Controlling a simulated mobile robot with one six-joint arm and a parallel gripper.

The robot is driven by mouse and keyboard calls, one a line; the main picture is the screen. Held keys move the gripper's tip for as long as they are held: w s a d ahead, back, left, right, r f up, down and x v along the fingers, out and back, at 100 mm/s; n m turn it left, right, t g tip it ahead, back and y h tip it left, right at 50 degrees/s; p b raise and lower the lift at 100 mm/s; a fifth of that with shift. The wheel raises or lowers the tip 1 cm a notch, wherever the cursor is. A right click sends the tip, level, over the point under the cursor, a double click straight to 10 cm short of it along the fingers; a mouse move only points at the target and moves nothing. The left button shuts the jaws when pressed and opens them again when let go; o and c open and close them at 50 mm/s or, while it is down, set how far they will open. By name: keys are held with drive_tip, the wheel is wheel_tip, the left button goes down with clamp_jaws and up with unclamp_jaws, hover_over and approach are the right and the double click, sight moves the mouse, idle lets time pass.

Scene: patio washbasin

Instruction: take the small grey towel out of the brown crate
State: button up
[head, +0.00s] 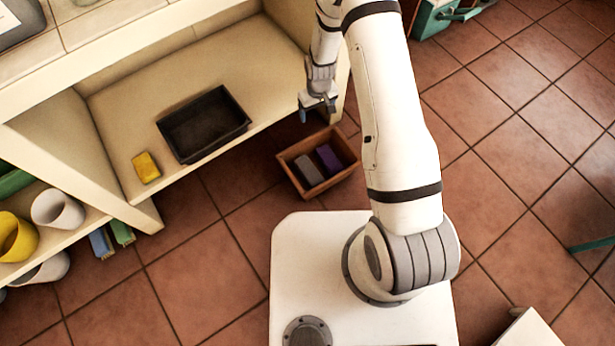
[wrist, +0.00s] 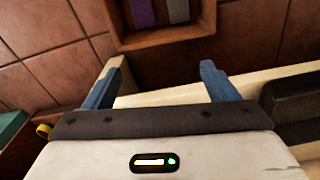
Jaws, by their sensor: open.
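The brown crate (head: 341,184) stands on the tiled floor beside the shelf; its rim also shows at the top of the wrist view (wrist: 165,41). Inside lie a grey folded towel (head: 309,170) on the left and a purple one (head: 328,158) on the right. In the wrist view the purple towel (wrist: 143,12) is left and the grey towel (wrist: 178,10) is right, both cut off by the top edge. My gripper (head: 318,110) is above and behind the crate, near the shelf edge. Its blue fingers (wrist: 158,82) are wide apart with nothing between them.
A black tray (head: 203,124) and a yellow sponge (head: 146,167) sit on the shelf next to the crate. Cups (head: 57,209) stand on the lower left shelf. A green box (head: 432,18) is on the floor at the back. Open tiles lie to the right.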

sight(308, 170)
drive_tip(key=shift+n+g, duration=0.3)
drive_tip(key=shift+n, duration=0.5)
drive_tip(key=s+f+b, duration=0.1)
drive_tip(key=f+b, duration=0.1)
drive_tip(key=f, duration=0.7)
drive_tip(key=s+a+f+b, duration=0.1)
drive_tip(key=s+f+b, duration=0.1)
drive_tip(key=f, duration=0.7)
drive_tip(key=s+a+f+b, duration=0.1)
drive_tip(key=s+f+b, duration=0.1)
drive_tip(key=f, duration=0.8)
drive_tip(key=shift+s+f, duration=0.1)
drive_tip(key=shift+s, duration=0.1)
drive_tip(key=f+b, duration=0.1)
drive_tip(key=f, duration=0.2)
drive_tip(key=f+b, duration=0.1)
drive_tip(key=f, duration=0.1)
drive_tip(key=shift+s+a+f+b, duration=0.1)
drive_tip(key=shift+s+a+b, duration=0.1)
drive_tip(key=shift+a+b, duration=0.15)
drive_tip(key=c, duration=1.2)
drive_tip(key=shift+o, duration=0.2)
